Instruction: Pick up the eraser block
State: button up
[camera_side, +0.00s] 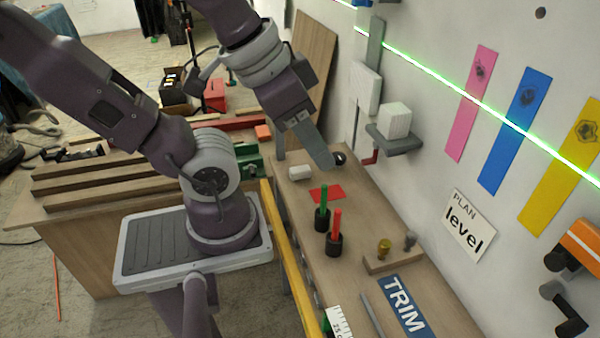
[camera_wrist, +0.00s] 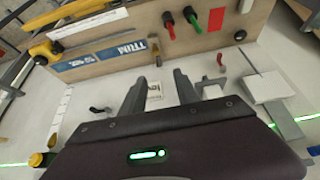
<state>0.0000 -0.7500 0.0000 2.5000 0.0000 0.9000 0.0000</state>
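The eraser block appears to be the small white block (camera_side: 300,173) lying on the wooden bench, beside a flat red square. In the wrist view a white block (camera_wrist: 247,6) is cut by the top edge. My gripper (camera_side: 326,160) is above the bench, just right of the block in the side view, and apart from it as far as I can tell. In the wrist view my gripper (camera_wrist: 160,76) has its fingers spread, with nothing between them but the wall and a card behind.
A larger white cube (camera_side: 395,120) sits on a small grey wall shelf (camera_side: 394,138). A dark round item (camera_side: 340,158) is close to my fingers.

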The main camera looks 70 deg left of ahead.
jog(key=shift+o, duration=1.4)
